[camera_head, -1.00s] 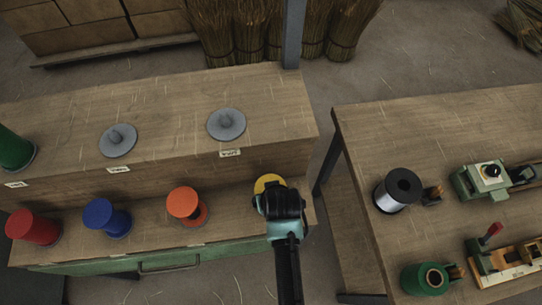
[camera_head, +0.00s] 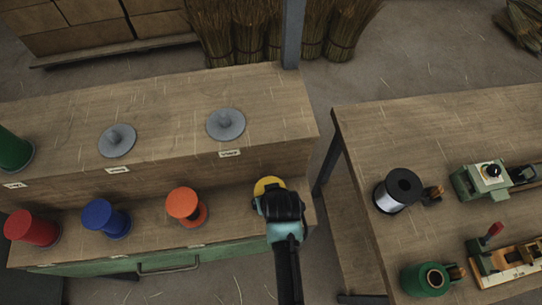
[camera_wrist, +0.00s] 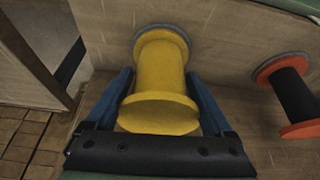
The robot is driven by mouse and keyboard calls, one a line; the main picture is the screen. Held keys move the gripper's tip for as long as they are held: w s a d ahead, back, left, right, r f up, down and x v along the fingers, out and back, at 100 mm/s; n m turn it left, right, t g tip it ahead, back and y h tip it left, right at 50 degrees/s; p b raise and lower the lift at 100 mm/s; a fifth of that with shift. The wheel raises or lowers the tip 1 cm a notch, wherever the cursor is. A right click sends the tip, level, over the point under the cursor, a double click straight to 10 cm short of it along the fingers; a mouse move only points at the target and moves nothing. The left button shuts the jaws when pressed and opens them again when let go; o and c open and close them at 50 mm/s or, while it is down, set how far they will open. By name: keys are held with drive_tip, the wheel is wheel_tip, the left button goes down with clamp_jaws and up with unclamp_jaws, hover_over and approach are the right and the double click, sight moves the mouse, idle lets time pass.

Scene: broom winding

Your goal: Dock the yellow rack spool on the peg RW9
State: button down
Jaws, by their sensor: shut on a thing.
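The yellow spool (camera_wrist: 160,75) stands on the lower shelf of the rack, at its right end. In the wrist view its far flange rests at a grey disc base, and its near flange faces me. My gripper (camera_wrist: 165,100) has one blue finger on each side of the spool and is shut on it. In the head view only the top edge of the yellow spool (camera_head: 268,185) shows; my gripper (camera_head: 275,200) hides the rest. Two grey discs with pegs, one at the right (camera_head: 226,125) and one at the left (camera_head: 117,141), stand bare on the upper shelf. Their labels are too small to read.
An orange spool (camera_head: 185,206), a blue spool (camera_head: 105,218) and a red spool (camera_head: 33,230) stand left along the lower shelf. A green spool (camera_head: 14,149) stands at the upper left. A workbench (camera_head: 440,130) with a silver spool (camera_head: 398,191) is at the right, across a gap.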

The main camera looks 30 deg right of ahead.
idle(0.4)
drive_tip(key=shift+r+p, duration=0.4)
drive_tip(key=shift+p, duration=0.15)
drive_tip(key=shift+r+p, duration=0.3)
drive_tip(key=shift+p, duration=0.15)
drive_tip(key=shift+f+b, duration=0.6)
drive_tip(key=shift+f, duration=0.3)
idle(0.6)
drive_tip(key=shift+r, duration=0.25)
drive_tip(key=shift+r+p, duration=0.65)
drive_tip(key=shift+p, duration=0.3)
idle(0.3)
drive_tip(key=shift+f+b, duration=0.45)
drive_tip(key=shift+f, duration=0.35)
idle(0.4)
